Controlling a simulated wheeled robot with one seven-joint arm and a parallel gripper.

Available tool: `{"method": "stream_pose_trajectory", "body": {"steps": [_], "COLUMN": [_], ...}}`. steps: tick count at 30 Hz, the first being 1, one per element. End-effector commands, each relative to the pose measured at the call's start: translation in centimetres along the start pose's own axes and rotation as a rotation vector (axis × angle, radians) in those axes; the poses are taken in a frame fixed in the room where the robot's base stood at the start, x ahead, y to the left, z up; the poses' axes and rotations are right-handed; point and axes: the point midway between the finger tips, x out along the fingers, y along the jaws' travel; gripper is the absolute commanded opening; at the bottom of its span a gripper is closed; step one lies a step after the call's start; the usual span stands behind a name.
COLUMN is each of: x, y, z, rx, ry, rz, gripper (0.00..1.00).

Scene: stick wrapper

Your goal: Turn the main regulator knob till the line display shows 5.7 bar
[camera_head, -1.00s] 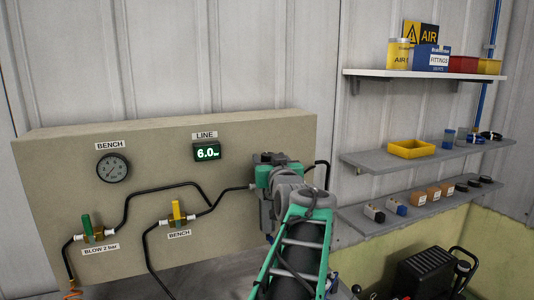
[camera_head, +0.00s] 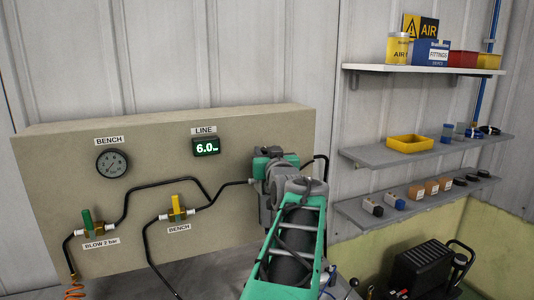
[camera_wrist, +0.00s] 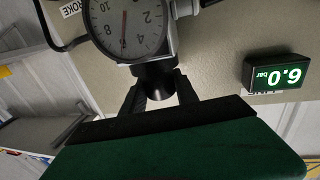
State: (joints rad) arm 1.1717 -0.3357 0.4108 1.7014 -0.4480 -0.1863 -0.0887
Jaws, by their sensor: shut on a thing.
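The line display (camera_head: 206,147) on the beige panel reads 6.0 bar in the head view. It also shows upside down in the wrist view (camera_wrist: 275,74). The main regulator knob (camera_wrist: 157,82) is a black cylinder below a round dial gauge (camera_wrist: 130,24) in the wrist view. My gripper (camera_wrist: 160,92) is shut on the knob, one dark finger on each side of it. In the head view my arm hides the knob and the fingertips.
On the panel are the bench gauge (camera_head: 112,163), a green-handled valve (camera_head: 88,221) and a yellow-handled valve (camera_head: 177,207), joined by black hoses. Shelves (camera_head: 430,149) with small parts stand right of my arm. A black compressor (camera_head: 424,270) sits low at the right.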

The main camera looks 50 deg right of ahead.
Motion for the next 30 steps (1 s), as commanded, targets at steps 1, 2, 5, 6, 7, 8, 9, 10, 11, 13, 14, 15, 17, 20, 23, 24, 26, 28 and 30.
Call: {"method": "stream_pose_trajectory", "body": {"steps": [1, 2, 5, 6, 7, 8, 9, 10, 11, 13, 14, 15, 17, 20, 23, 24, 26, 28, 30], "x": [0.0, 0.0, 0.0, 0.0, 0.0, 0.02, 0.06, 0.09, 0.13, 0.15, 0.16, 0.16, 0.17, 0.18, 0.13, 0.07, 0.02, -0.01, -0.01], "y": [0.01, 0.01, 0.01, 0.01, 0.02, 0.06, 0.08, 0.15, 0.23, 0.37, 0.4, 0.42, 0.45, 0.34, 0.2, 0.18, 0.1, 0.04, 0.01], "z": [0.01, 0.01, 0.01, 0.02, 0.04, 0.1, 0.22, 0.34, 0.44, 0.6, 0.65, 0.57, 0.49, 0.21, 0.02, -0.01, -0.01, -0.04, -0.05], "rx": [0.0, 0.0, 0.0, 0.0, 0.0, 0.0, 0.001, 0.002, 0.003, 0.003, 0.003, 0.002, 0.002, 0.001, 0.001, 0.0, 0.0, -0.001, -0.001], "ry": [0.0, 0.0, 0.0, -0.001, -0.001, -0.001, -0.001, -0.001, -0.001, 0.0, 0.0, 0.001, 0.0, -0.001, 0.0, 0.0, 0.0, 0.0, 0.0], "rz": [0.0, 0.0, 0.0, 0.0, -0.001, -0.004, -0.012, -0.021, -0.033, -0.074, -0.097, -0.13, -0.183, -0.266, -0.325, -0.338, -0.351, -0.355, -0.354], "gripper": [0.06, 0.03, 0.0, 0.0, 0.0, 0.0, 0.0, 0.0, 0.0, 0.0, 0.0, 0.0, 0.0, 0.0, 0.0, 0.0, 0.0, 0.0, 0.0]}}
